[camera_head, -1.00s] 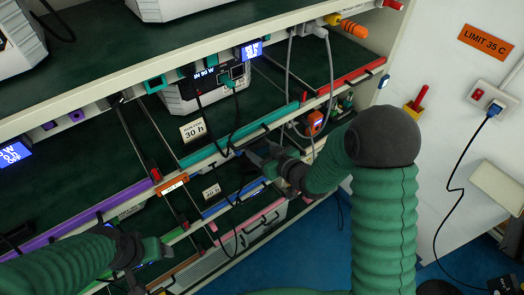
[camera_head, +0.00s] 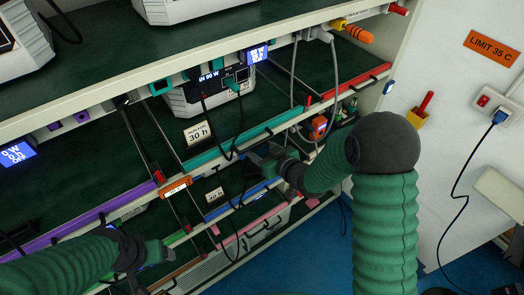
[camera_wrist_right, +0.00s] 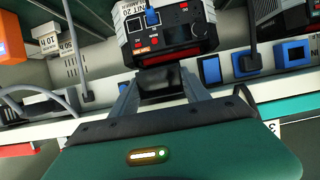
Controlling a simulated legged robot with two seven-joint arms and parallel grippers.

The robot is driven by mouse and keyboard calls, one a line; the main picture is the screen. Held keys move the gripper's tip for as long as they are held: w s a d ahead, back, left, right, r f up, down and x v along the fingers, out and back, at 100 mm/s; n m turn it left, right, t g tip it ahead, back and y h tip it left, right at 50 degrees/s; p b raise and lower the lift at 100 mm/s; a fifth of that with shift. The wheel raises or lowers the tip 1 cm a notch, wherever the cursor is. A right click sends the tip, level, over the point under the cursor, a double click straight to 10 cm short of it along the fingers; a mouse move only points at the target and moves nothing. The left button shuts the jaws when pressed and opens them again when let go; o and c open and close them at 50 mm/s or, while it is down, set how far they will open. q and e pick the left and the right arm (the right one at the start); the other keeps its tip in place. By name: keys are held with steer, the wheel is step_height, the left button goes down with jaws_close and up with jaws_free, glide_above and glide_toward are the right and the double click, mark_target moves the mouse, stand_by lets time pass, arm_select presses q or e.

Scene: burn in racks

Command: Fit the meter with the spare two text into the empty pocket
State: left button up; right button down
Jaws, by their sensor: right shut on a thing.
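My right gripper (camera_head: 259,160) is at the front of the rack, below the teal shelf-edge strip. In the right wrist view its two fingers (camera_wrist_right: 163,88) are closed on a dark block, which I take to be the meter (camera_wrist_right: 162,76). Its label is not readable, so I cannot confirm the spare two text. The held block is in front of a shelf edge with several blue-framed fittings (camera_wrist_right: 245,65). I cannot tell which pocket is empty. My left gripper (camera_head: 150,253) is at the lower left near the lower shelf; its jaws are unclear.
A grey unit (camera_head: 190,95) with a lit panel stands on the middle shelf, with hanging cables. A 30 h card (camera_head: 197,132) is at its front. An orange device (camera_head: 320,127) sits right of my gripper.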

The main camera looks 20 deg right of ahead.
steer(key=shift+w+a, duration=0.25)
steer(key=shift+w, duration=0.45)
steer(key=c, duration=0.9)
jaws_free()
steer(key=o, duration=0.5)
steer(key=shift+c, duration=0.2)
steer(key=p+v, duration=1.4)
steer(key=v, duration=0.2)
steer(key=shift+s+r+p, duration=0.15)
steer(key=shift+s+p, duration=0.1)
steer(key=shift+p, duration=0.15)
